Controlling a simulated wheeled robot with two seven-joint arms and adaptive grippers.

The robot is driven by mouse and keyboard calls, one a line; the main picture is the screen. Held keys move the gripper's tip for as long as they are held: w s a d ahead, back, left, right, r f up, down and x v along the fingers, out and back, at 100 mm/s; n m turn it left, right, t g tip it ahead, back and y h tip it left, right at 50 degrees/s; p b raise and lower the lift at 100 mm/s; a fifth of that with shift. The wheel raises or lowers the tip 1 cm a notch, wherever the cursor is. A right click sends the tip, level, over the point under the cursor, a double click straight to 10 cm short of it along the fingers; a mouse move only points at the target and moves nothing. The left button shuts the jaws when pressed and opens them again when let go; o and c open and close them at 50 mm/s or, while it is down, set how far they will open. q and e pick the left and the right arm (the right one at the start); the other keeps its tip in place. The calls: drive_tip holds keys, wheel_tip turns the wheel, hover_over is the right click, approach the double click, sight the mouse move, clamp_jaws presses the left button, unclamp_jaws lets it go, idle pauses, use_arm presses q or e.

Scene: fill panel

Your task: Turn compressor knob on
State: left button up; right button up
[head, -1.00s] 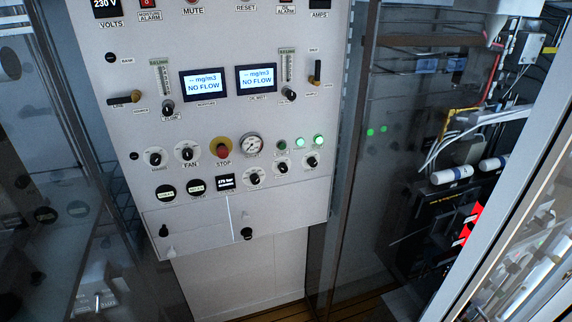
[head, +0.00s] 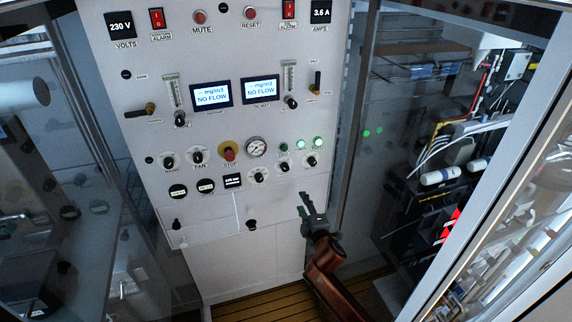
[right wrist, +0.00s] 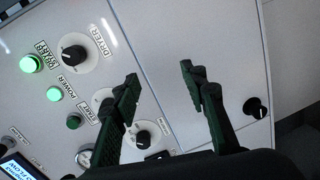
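The control panel (head: 225,125) faces me with several round black knobs in its lower half. I cannot read which label says compressor. Candidates are a knob (head: 282,167) under the lights and a lower knob (head: 258,177). My right gripper (head: 305,203) is in front of the panel's lower right part, below and right of these knobs. In the right wrist view my gripper (right wrist: 159,73) is open and empty. A knob labelled DRYER (right wrist: 74,54) lies left of its fingers. Another knob (right wrist: 143,137) shows between them, and one is partly hidden behind the left finger. My left gripper is out of view.
Two green lights (head: 318,142) are lit near the right knobs. A red stop button (head: 229,155) and a gauge (head: 256,147) sit left of them. A lower door has a black knob (head: 252,224). A glass-fronted cabinet (head: 400,180) stands close on the right.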

drive_tip(key=n+t+y, duration=0.1)
drive_tip(key=n, duration=0.1)
approach(286, 169)
drive_tip(key=w, duration=0.2)
drive_tip(key=x, duration=0.2)
drive_tip(key=p+x, duration=0.1)
drive_tip(key=x, duration=0.3)
drive_tip(key=shift+s+a, duration=0.15)
drive_tip(key=shift+a, duration=0.15)
drive_tip(key=shift+w+a, duration=0.15)
drive_tip(key=shift+w, duration=0.4)
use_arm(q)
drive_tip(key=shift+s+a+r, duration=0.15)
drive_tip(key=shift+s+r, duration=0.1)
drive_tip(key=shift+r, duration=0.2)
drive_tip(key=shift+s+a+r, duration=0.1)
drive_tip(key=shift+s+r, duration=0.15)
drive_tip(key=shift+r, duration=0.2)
use_arm(e)
drive_tip(key=shift+w+a, duration=0.1)
drive_tip(key=shift+w, duration=0.15)
drive_tip(key=shift+c, duration=0.4)
drive_tip(key=shift+f, duration=0.1)
clamp_jaws()
